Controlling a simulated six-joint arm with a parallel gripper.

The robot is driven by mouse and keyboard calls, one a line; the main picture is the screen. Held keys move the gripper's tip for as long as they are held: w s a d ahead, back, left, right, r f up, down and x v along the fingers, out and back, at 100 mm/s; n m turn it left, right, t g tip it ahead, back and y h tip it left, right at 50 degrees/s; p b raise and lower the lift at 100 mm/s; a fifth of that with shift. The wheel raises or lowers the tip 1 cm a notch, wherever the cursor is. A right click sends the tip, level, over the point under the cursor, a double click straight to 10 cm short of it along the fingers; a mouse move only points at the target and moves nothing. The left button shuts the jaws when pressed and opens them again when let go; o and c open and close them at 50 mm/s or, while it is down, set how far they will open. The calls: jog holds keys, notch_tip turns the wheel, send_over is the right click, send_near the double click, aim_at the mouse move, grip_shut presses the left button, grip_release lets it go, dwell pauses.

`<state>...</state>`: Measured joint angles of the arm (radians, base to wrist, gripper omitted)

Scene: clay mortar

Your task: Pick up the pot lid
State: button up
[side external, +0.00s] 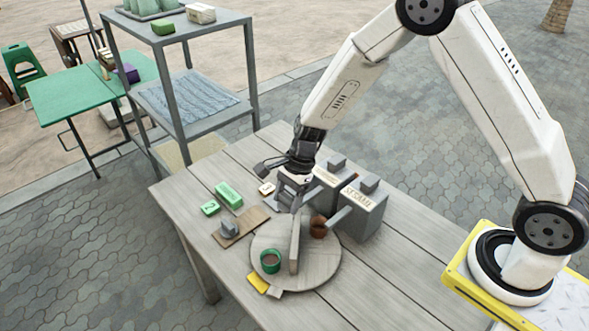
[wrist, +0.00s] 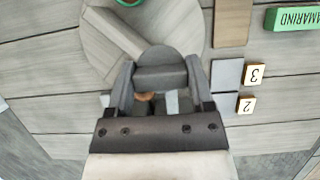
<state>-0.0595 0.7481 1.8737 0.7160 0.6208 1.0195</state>
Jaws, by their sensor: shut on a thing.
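My gripper (side external: 290,198) is over the table, just behind the round board, and points down. In the wrist view its two fingers (wrist: 159,88) are closed on the bar handle of a grey round lid (wrist: 157,57). The lid lies between the fingertips; in the side view the fingers hide much of it. A small brown pot (side external: 318,230) stands at the right of the round board (side external: 325,265), to the right of my gripper. A brown patch shows below the lid in the wrist view, mostly hidden.
A long bar (side external: 295,245) and a green cup (side external: 270,261) are on the round board. Grey labelled boxes (side external: 365,208) with protruding handles stand close right of my gripper. Green blocks (side external: 229,194) and a brown slab (side external: 250,221) lie left. The table's right front is clear.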

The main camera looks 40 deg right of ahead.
jog(key=shift+s+d+r, duration=0.1)
jog(key=shift+s+r, duration=0.2)
jog(key=shift+s, duration=0.4)
jog(key=a+f, duration=0.1)
jog(key=a, duration=0.2)
jog(key=s+a+f+n, duration=0.1)
jog(key=a, duration=0.2)
jog(key=s+a+n, duration=0.1)
jog(key=a, duration=0.2)
jog(key=shift+s+a+f+g, duration=0.15)
jog(key=shift+f+g, duration=0.25)
jog(key=shift+f, duration=0.2)
jog(key=shift+f, duration=2.15)
jog(key=shift+f, duration=0.45)
dwell(0.5)
